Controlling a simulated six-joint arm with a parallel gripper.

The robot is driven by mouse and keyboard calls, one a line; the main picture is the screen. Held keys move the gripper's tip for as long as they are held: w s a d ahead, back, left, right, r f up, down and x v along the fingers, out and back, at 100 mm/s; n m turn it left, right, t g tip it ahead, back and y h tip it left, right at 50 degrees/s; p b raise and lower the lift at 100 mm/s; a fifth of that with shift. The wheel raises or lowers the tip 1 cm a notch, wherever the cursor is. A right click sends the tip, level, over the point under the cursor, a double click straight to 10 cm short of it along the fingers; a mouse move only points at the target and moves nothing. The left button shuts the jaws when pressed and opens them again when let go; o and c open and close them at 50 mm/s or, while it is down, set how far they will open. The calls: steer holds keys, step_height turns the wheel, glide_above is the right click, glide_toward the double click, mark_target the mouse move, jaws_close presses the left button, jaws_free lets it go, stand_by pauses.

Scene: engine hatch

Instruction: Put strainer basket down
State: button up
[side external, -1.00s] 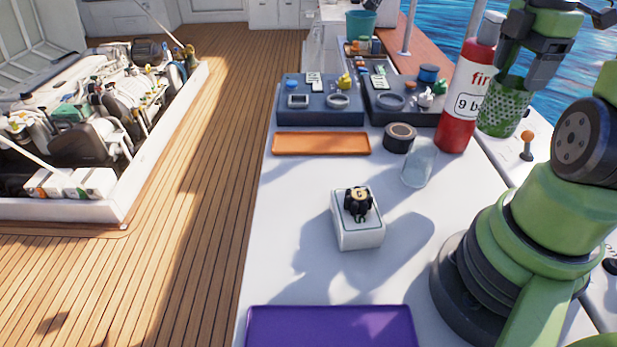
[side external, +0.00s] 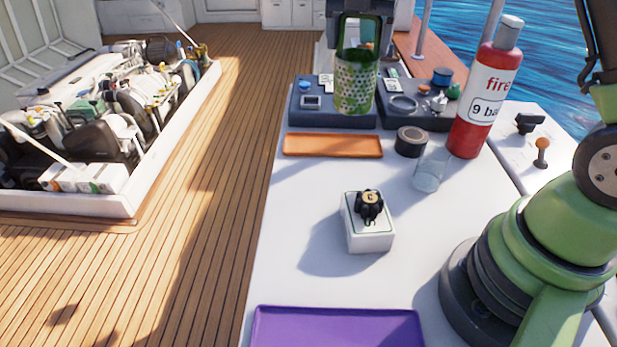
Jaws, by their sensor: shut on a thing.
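The strainer basket (side external: 356,88) is a green perforated cup with a tall handle loop, upright in the side view. My gripper (side external: 361,14) is at the top edge of the picture, partly cut off, and is shut on the top of the basket's handle. The basket hangs below it, in front of the left dark blue tray (side external: 333,119) and overlapping its right part. I cannot tell from this one view how high the basket is above the tray or bench.
An orange tray (side external: 333,146), a dark tape roll (side external: 411,141), a clear jar (side external: 430,170) and a red fire extinguisher (side external: 485,95) stand nearby. A white box with a black knob (side external: 369,238) and a purple tray (side external: 338,328) are nearer. The bench's middle is largely clear.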

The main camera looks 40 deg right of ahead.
steer(key=w+a+n, duration=0.2)
steer(key=a+n, duration=0.1)
steer(key=a, duration=0.6)
step_height(320, 180, down, 15)
steer(key=shift+d+f, duration=0.15)
steer(key=shift+d, duration=0.05)
steer(key=shift+f, duration=0.15)
steer(key=o, duration=1.2)
step_height(320, 180, up, 12)
steer(key=shift+r, duration=0.25)
